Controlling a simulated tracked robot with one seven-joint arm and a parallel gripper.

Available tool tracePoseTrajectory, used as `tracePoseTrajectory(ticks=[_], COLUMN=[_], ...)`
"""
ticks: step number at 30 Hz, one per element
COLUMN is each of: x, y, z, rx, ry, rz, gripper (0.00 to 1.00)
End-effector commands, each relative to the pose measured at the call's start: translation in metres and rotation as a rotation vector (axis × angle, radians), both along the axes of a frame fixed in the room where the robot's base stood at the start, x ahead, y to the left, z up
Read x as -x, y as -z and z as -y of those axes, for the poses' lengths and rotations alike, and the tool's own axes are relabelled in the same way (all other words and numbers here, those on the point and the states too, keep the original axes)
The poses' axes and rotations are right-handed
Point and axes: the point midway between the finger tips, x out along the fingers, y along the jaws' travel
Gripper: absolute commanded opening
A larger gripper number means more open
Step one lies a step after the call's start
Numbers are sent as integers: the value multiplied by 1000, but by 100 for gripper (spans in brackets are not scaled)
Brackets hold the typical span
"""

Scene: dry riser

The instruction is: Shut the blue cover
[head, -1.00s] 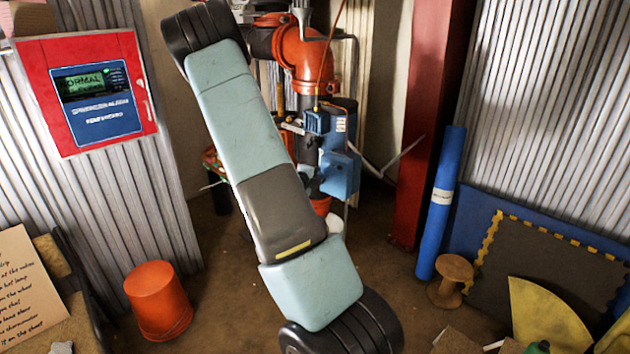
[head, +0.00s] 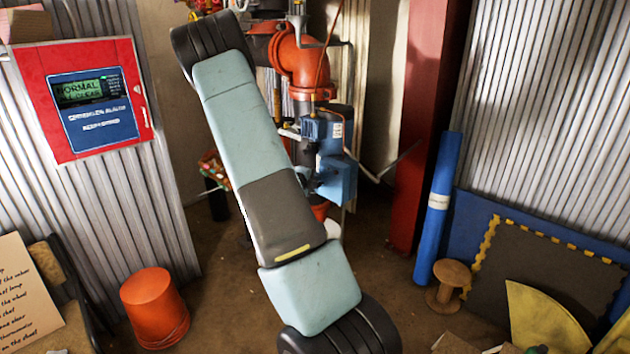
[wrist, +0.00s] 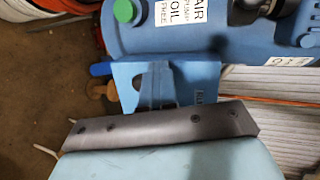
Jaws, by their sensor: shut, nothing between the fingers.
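The blue cover (head: 336,180) shows in the head view as a flat blue panel low on the red and blue pipework, right of my arm. In the wrist view a light blue panel (wrist: 207,82) with a small label, likely the cover, lies just beyond my wrist. My gripper (wrist: 158,84) shows there as a narrow grey-blue shape in front of the panel, shut and empty. I cannot tell whether it touches the panel. In the head view my arm hides most of the gripper. How far the cover stands open is not clear.
A small blue box (head: 322,126) sits above the cover on the orange-red pipe (head: 305,70). A red column (head: 425,130) and a blue roll (head: 437,210) stand to the right. An orange bucket (head: 155,308) is on the floor at left. A blue tank (wrist: 180,32) fills the wrist view's top.

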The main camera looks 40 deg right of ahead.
Motion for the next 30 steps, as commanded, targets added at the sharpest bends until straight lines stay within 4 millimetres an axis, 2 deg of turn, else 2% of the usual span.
tracePoseTrajectory(ticks=[4,7,11,21,30], x=[-1,1,5,9,13], y=[-2,-1,0,-19,-29], z=[-3,-14,-34,-97,-125], rx=[3,1,1,-1,1], ry=[-1,2,7,8,13], rz=[2,2,1,2,1], gripper=[0,0,0,0,0])
